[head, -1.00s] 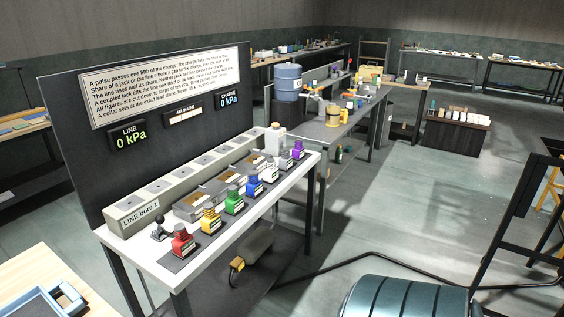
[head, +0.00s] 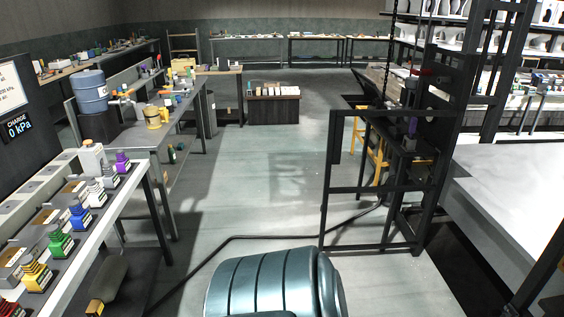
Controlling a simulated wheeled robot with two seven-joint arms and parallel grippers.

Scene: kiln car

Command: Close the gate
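The gate (head: 370,190) appears to be the black metal frame right of centre in the head view. It has upright bars, a top rail and a middle rail, with open space between them. Its left side stands out over the grey floor. Its right side is beside a tall dark post structure (head: 440,150); a latch or hinge there is too small to make out. I cannot tell for certain how far the gate stands open. Neither of my grippers is in view.
A dark hose (head: 270,237) runs across the floor to the gate's foot. A wide pale slab (head: 510,190) lies to the right. The middle floor (head: 260,180) is clear, with a dark crate (head: 273,108) beyond.

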